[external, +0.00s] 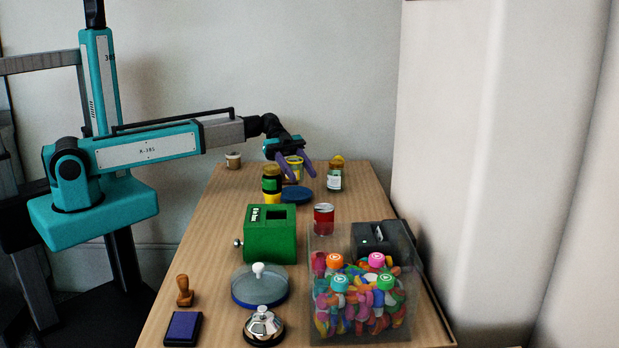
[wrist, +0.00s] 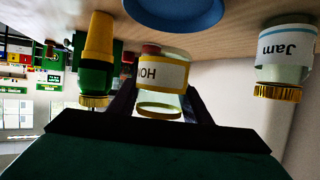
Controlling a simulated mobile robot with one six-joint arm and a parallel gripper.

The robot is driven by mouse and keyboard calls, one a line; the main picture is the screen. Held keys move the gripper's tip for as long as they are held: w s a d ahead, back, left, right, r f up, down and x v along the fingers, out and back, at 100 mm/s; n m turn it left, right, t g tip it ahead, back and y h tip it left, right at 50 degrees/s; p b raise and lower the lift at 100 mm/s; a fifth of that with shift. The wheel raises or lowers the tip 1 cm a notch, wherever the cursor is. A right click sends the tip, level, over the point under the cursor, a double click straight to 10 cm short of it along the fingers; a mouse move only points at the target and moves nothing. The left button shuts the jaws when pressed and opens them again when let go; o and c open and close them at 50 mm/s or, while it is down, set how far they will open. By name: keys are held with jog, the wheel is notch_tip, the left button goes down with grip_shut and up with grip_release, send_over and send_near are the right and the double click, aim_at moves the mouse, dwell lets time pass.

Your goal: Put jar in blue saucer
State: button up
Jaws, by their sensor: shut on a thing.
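My gripper (external: 300,168) reaches over the far end of the table, its purple fingers shut on a jar (external: 292,164) with a yellow-edged label. In the wrist view the jar (wrist: 163,74) sits between the dark fingers, lid toward the bottom of the picture. Its label is partly readable. The blue saucer (external: 296,195) lies on the table, just below the gripper and jar in the external picture. It shows at the top edge of the wrist view (wrist: 176,10). I cannot tell how high the jar's base is above the table.
A yellow-and-dark container (external: 271,185) stands left of the saucer and a Jam jar (external: 335,176) to the right. Nearer are a red can (external: 324,219), a green box (external: 270,234) and a clear bin (external: 360,315) of colourful pieces. A small spool-like object (external: 233,161) stands at the far left.

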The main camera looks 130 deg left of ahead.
jog(key=shift+f, duration=0.85)
jog(key=shift+f, duration=0.1)
jog(key=shift+f, duration=1.8)
jog(key=shift+f, duration=0.15)
jog(key=o, duration=1.2)
jog(key=shift+c, duration=0.2)
jog(key=shift+r, duration=0.2)
jog(key=v, duration=1.2)
jog(key=shift+b, duration=0.35)
